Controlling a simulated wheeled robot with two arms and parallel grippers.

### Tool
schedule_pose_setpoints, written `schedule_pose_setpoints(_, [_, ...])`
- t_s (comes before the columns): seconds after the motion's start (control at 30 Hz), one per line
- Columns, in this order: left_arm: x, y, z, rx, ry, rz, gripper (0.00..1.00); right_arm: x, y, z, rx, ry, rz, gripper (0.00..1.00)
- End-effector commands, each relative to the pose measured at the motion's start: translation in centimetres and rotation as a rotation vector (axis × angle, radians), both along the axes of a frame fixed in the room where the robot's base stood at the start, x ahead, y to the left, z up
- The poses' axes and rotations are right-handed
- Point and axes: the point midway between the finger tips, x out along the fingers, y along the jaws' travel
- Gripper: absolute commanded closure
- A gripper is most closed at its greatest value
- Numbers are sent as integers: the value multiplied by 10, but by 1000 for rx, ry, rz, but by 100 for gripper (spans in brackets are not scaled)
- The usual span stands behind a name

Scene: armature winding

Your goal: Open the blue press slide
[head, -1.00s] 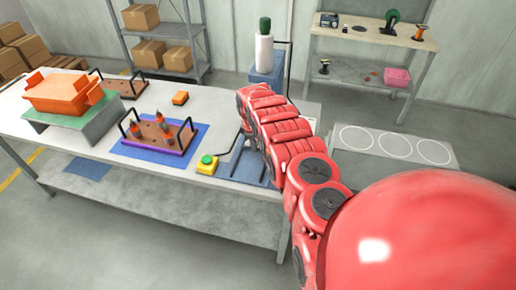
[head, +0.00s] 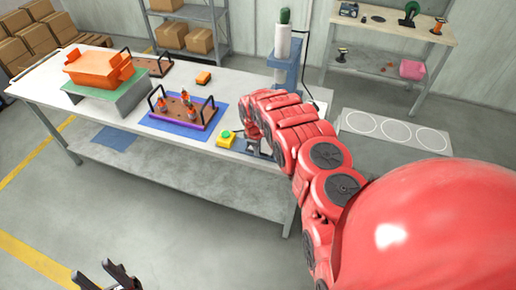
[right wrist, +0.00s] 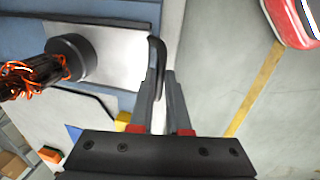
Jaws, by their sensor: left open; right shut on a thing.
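The blue press (head: 284,72) stands at the right end of the workbench, with a white cylinder and dark green top above it. My right arm hides its lower part. In the right wrist view, blue parts (right wrist: 85,12) border a pale plate. A dark round holder (right wrist: 70,57) there carries a piece wound with orange wire. My right gripper (right wrist: 161,88) is shut on a black curved handle (right wrist: 157,50) beside the plate. In the head view that grip is mostly hidden by the arm. My left gripper (head: 108,276) is open and empty at the bottom left, away from the bench.
A yellow box with a green button (head: 226,138) sits close left of my right arm. A brown tray with cones (head: 183,109) lies on a blue mat. An orange bin (head: 98,68) stands further left. Floor in front of the bench is clear.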

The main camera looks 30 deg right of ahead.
Motion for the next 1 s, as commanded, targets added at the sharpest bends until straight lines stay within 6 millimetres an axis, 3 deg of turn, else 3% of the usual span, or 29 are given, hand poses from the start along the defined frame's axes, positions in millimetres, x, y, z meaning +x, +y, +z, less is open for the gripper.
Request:
schedule_pose_setpoints(0.5, [0,0,-1,0,0,0,50,1,0,1,1,-2,-1,100])
schedule_pose_setpoints(0.53, [0,0,-1,0,0,0,50,1,0,1,1,-2,-1,82])
schedule_pose_setpoints(0.7, [0,0,-1,0,0,0,50,0,0,1,1,-1,-1,55])
schedule_pose_setpoints(1.0, [0,0,1,0,0,0,50,0,1,3,1,-1,0,55])
